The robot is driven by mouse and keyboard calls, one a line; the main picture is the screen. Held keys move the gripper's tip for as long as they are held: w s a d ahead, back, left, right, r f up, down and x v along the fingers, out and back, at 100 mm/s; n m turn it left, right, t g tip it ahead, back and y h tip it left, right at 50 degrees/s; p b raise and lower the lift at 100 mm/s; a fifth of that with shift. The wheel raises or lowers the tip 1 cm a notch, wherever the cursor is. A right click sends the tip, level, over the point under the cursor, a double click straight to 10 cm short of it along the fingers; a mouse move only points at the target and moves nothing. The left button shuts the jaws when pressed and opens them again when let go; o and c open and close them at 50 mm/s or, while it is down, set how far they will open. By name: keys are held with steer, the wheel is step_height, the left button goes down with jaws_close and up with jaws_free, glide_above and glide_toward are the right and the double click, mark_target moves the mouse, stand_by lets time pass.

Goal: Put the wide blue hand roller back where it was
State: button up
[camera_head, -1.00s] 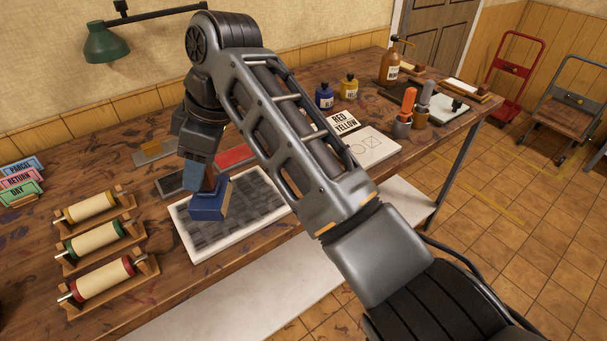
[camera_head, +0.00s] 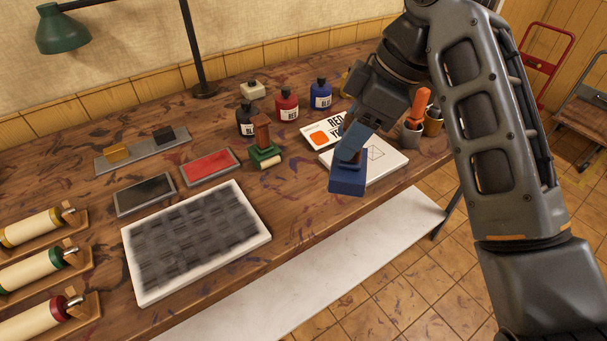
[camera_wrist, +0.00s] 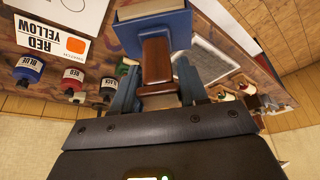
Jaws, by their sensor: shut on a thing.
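The wide blue hand roller (camera_head: 347,181) has a blue body and a brown wooden handle. My gripper (camera_head: 352,145) is shut on its handle, which hides most of the handle in the head view. In the wrist view, the handle stands between the two fingers (camera_wrist: 158,88), with the blue roller body (camera_wrist: 152,33) beyond. The roller appears held above the table's front edge, over the near left part of a white sheet or pad (camera_head: 385,160); the exact height cannot be told. A smaller green hand roller (camera_head: 266,153) with a brown handle stands on the table to its left.
A dark inked slab with a white rim (camera_head: 262,236) lies left. Red (camera_head: 210,167) and black (camera_head: 145,194) ink pads lie behind it. Ink bottles (camera_head: 287,104) stand behind the green roller. Bare wood (camera_head: 300,190) lies between slab and sheet.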

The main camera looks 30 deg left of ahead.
steer(key=s+a+f, duration=0.1)
steer(key=a+f, duration=0.9)
steer(key=shift+a+p, duration=0.2)
steer(key=shift+p, duration=0.15)
steer(key=shift+s+f, duration=0.1)
steer(key=shift+f, duration=0.1)
steer(key=o, duration=1.2)
steer(key=shift+f, duration=0.1)
steer(key=b+v, duration=0.1)
steer(key=v, duration=1.1)
steer(key=shift+d, duration=0.1)
